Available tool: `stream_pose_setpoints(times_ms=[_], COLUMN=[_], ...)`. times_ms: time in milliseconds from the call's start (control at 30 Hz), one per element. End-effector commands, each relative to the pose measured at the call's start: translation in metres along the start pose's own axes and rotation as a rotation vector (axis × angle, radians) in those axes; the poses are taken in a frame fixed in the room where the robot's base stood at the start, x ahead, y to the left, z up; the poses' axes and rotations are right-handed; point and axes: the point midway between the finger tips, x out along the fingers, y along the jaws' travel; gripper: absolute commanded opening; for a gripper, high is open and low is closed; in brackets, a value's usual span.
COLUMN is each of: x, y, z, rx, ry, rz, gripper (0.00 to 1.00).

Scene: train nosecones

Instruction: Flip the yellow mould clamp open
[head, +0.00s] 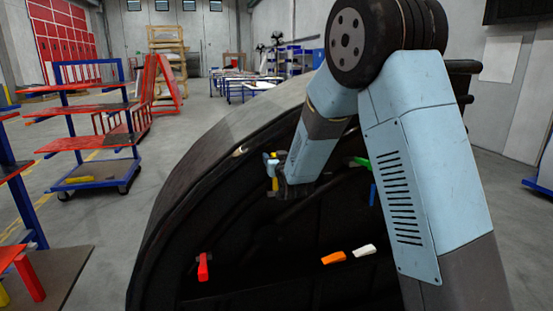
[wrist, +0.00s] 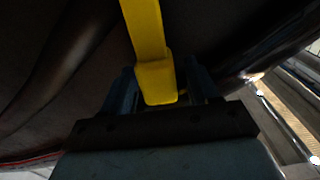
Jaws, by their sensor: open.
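The yellow mould clamp (head: 272,168) is on the dark inner side of the mould, at the left of my arm's end in the head view. In the wrist view the yellow clamp (wrist: 149,45) comes down from the top edge, and its thick end lies between the fingers of my gripper (wrist: 164,88). The fingers are open, one on each side of it. I cannot tell whether either finger touches it. In the head view my arm's end hides much of the gripper, and the clamp's base is hard to make out.
The large black curved mould (head: 190,215) fills the middle. It carries a red clamp (head: 203,267), an orange clamp (head: 333,258), a white clamp (head: 364,250), a green clamp (head: 361,162) and a blue one (head: 373,194). A shelf cart (head: 92,140) stands at left on open floor.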

Motion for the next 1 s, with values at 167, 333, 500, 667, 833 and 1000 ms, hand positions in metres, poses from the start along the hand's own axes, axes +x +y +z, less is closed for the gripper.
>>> stream_pose_setpoints(times_ms=[167, 333, 500, 667, 833, 1000], x=[0.0001, 0.0, 0.0, -0.0001, -0.0001, -0.0001], y=[0.0004, 0.0007, 0.0009, 0.0011, 0.0013, 0.0015], z=[-0.0001, -0.0003, -0.0003, -0.0004, -0.0004, -0.0004], rx=[0.0, 0.0, 0.0, 0.0, 0.0, 0.0], ry=[0.0, 0.0, 0.001, 0.001, 0.001, 0.001], rz=[0.0, 0.001, 0.001, 0.001, 0.002, 0.002], gripper=[0.6, 0.47, 0.31, 0.16, 0.0, 0.0])
